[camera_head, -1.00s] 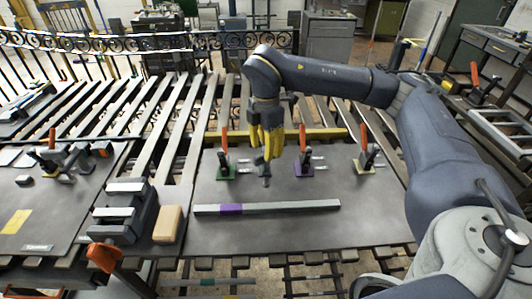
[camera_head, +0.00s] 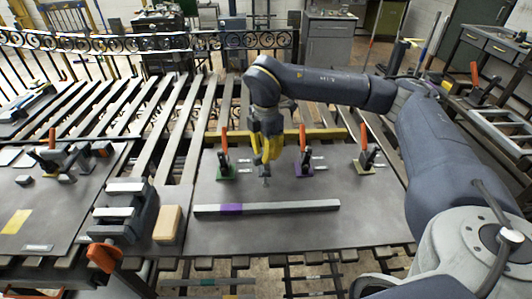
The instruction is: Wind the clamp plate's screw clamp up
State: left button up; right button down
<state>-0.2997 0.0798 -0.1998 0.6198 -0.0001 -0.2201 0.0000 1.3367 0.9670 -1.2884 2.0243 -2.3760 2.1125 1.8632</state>
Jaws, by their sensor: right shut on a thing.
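The grey clamp plate (camera_head: 290,230) lies in the middle of the slatted bench, with upright clamps along its far side. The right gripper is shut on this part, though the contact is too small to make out. My left gripper is not in view.
A grey bar with a purple band (camera_head: 285,207) lies in front. A dark vise (camera_head: 125,210) and tan block (camera_head: 167,224) are at left.

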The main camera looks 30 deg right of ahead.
dwell(0.4)
jog(key=n, duration=0.8)
jog(key=shift+n, duration=0.3)
jog(key=n, duration=1.2)
jog(key=shift+n, duration=0.3)
jog(key=n, duration=0.4)
jog(key=shift+n, duration=0.3)
jog(key=n, duration=0.4)
jog(key=shift+n, duration=1.8)
